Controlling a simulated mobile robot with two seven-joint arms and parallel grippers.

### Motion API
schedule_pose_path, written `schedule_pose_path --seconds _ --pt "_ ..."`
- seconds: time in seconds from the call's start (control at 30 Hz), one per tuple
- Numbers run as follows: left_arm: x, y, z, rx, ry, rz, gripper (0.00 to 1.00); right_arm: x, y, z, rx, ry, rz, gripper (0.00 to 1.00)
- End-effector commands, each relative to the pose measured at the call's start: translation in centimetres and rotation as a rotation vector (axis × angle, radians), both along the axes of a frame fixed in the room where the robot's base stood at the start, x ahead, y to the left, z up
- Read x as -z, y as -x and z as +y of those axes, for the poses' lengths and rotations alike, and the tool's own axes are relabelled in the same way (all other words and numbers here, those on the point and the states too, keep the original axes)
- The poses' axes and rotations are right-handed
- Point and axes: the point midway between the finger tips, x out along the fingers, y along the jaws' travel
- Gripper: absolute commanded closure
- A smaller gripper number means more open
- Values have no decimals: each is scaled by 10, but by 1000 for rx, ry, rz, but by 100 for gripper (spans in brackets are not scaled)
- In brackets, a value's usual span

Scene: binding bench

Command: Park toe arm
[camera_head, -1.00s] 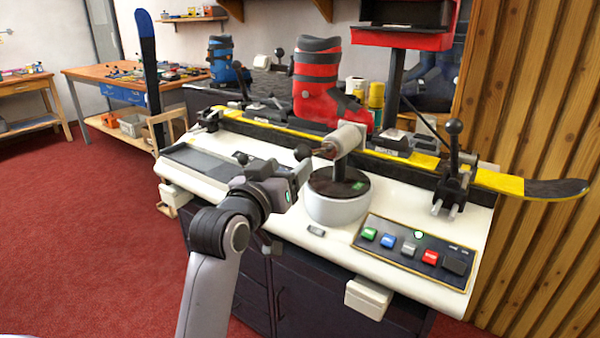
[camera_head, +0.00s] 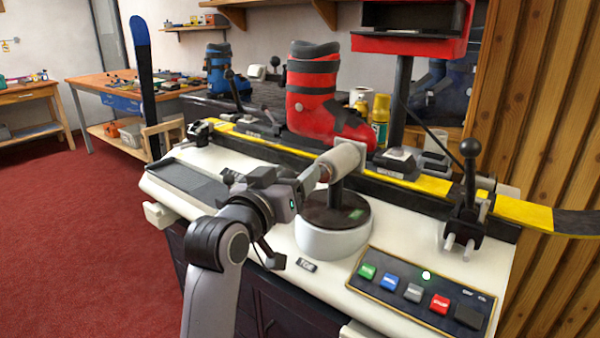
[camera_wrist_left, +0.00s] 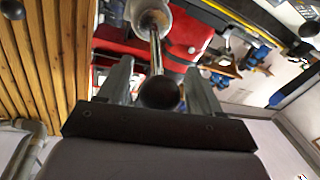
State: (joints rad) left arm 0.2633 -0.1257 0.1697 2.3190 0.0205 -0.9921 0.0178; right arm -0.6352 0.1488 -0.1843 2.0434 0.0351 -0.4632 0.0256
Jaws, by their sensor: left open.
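The toe arm (camera_head: 340,158) is a pale cylinder on a post above a round white base with a dark top (camera_head: 333,235). A small label reading TOE (camera_head: 307,265) lies in front of the base. A rod with a dark ball knob (camera_wrist_left: 160,93) sticks out from the cylinder. My left gripper (camera_head: 312,180) is at the knob end of the arm and hides the knob in the head view. In the left wrist view the gripper (camera_wrist_left: 160,88) is open, with the knob between its fingers; contact cannot be told. My right gripper is out of view.
A red boot (camera_head: 312,95) stands behind the arm on a yellow-edged ski (camera_head: 415,182) held in the bench. A button panel (camera_head: 420,295) is at front right. A black-knobbed clamp (camera_head: 467,200) stands at right. A long grey tray (camera_head: 200,185) lies at left.

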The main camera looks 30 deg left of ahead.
Motion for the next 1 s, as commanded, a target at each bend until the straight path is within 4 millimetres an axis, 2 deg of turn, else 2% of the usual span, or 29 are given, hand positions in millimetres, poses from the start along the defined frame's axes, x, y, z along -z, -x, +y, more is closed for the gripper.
schedule_pose_path --seconds 0.37,0.4,0.6,0.83,1.0 --pt "0 1 0 -1 0 0 36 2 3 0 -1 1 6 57" --pt "0 1 0 -1 0 0 39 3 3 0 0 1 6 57" --pt "0 1 0 -1 0 0 100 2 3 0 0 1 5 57" --pt "0 -1 2 5 -2 1 100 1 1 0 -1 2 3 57" --pt "0 -10 8 38 -4 1 100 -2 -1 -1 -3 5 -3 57"
